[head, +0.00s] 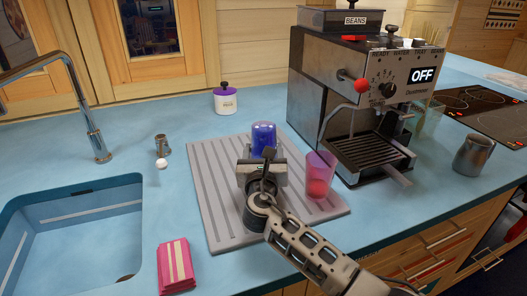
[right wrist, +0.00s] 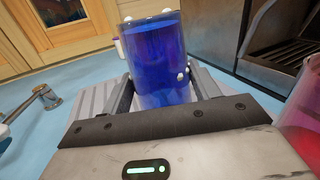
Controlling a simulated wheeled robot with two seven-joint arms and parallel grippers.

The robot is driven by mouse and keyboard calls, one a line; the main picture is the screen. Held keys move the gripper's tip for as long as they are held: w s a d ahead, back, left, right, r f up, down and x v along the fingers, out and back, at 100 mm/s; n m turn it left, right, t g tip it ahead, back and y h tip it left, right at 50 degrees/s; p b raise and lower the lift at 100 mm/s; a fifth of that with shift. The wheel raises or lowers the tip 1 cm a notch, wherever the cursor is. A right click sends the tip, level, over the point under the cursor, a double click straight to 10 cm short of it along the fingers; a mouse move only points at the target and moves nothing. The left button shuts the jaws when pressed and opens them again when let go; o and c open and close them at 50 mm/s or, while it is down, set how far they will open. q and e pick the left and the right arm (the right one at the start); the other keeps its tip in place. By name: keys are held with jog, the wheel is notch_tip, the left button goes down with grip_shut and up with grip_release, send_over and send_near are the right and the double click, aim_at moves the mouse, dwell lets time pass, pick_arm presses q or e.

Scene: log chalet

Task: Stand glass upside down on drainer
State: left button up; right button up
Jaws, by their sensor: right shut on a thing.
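My right gripper (head: 262,172) is over the grey ridged drainer (head: 215,185) and is shut on a blue glass (head: 264,137). In the right wrist view the blue glass (right wrist: 155,50) stands between the two fingers, with a clearer band at its lower end and small white dots on it. It looks roughly upright in the head view; which end is open I cannot tell. The gripper hides its lower end, so contact with the drainer is not clear. My left gripper is not in view.
A pink glass (head: 320,167) with red at its bottom stands on the drainer's right, close to my gripper. A coffee machine (head: 335,125) stands behind it.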

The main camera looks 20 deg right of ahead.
jog(key=o, duration=1.2)
jog(key=shift+o, duration=0.2)
jog(key=shift+s, duration=0.1)
jog(key=b+v, duration=0.1)
jog(key=v, duration=1.4)
jog(key=shift+s+a, duration=0.15)
jog(key=shift+s, duration=0.15)
